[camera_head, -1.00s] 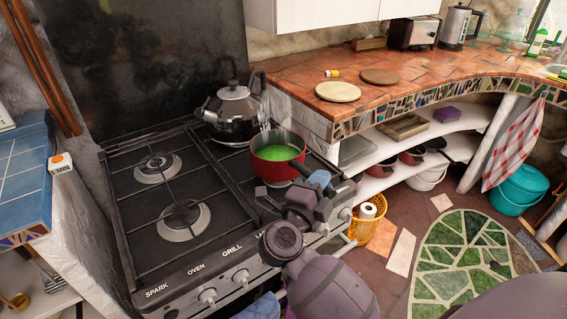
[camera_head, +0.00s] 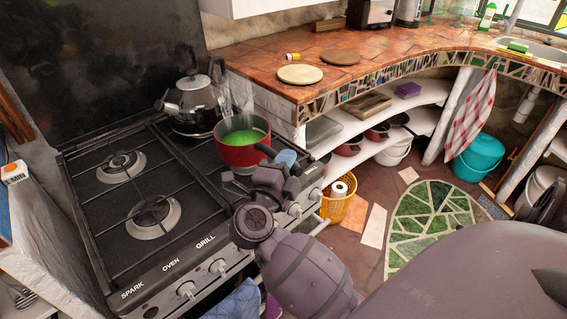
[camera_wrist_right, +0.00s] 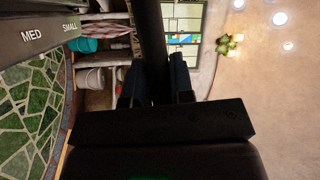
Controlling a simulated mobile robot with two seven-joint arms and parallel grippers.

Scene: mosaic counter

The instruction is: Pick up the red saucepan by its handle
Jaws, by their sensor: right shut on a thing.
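The red saucepan (camera_head: 238,157) is at the front right of the stove in the head view, upright, with green contents. Its dark handle (camera_head: 266,149) points toward my right gripper (camera_head: 285,166). The right gripper is shut on the handle; in the right wrist view the black handle (camera_wrist_right: 152,45) runs between the two fingers (camera_wrist_right: 153,80). A pale patch of burner shows below the pan, which seems slightly raised; the exact gap is hard to tell. My left gripper is not in view.
A dark kettle (camera_head: 193,104) stands on the back right burner, close behind the pan. The left burners of the stove (camera_head: 153,216) are empty. The tiled counter (camera_head: 262,61) with two round boards (camera_head: 300,74) lies to the right. A yellow basket (camera_head: 337,207) stands on the floor.

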